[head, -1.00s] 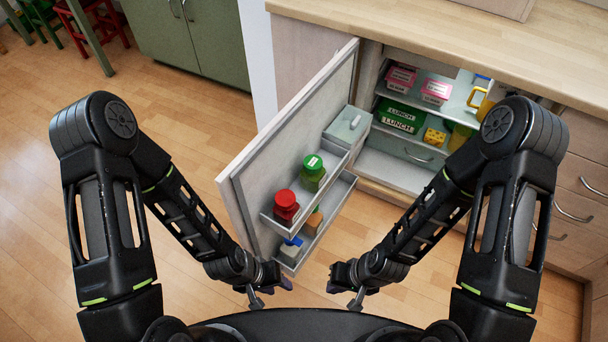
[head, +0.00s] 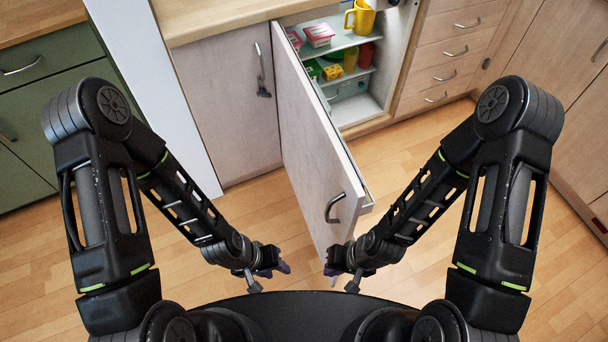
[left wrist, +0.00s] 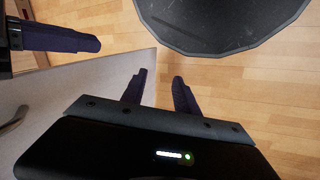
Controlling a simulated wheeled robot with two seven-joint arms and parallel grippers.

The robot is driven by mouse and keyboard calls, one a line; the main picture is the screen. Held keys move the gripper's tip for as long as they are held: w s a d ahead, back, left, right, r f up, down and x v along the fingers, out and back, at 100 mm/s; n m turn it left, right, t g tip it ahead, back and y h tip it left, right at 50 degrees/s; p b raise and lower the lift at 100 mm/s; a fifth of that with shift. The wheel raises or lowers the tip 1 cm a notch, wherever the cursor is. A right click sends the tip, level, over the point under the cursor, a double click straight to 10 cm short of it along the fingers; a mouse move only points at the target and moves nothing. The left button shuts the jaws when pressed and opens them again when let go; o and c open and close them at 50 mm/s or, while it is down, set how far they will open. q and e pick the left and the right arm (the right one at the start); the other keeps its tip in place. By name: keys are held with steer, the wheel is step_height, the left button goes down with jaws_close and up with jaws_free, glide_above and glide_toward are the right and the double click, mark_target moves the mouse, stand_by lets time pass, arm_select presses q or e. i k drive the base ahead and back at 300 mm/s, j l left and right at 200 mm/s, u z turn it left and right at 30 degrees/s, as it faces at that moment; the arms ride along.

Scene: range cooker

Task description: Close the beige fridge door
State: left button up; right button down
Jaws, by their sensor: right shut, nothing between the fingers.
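The beige fridge door (head: 312,150) stands ajar in the head view, hinged at its left side and swung out toward me. Its outer face and curved metal handle (head: 335,207) face me. The door's panel also shows at the left of the left wrist view (left wrist: 75,95). My left gripper (head: 283,267) is left of the door's lower corner, empty; its fingers stand apart in the left wrist view (left wrist: 162,78). My right gripper (head: 333,274) is shut and empty, in front of the door's lower free edge; I cannot tell whether it touches.
The open fridge compartment (head: 363,105) holds tubs, a yellow jug (head: 360,17) and other food. A closed cabinet (head: 228,105) with a handle is left of the door. Drawers (head: 450,50) are on the right. The wooden floor (head: 420,140) is clear to the right.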

mark_target(328, 185)
steer(key=j+z, duration=0.35)
steer(key=j, duration=1.15)
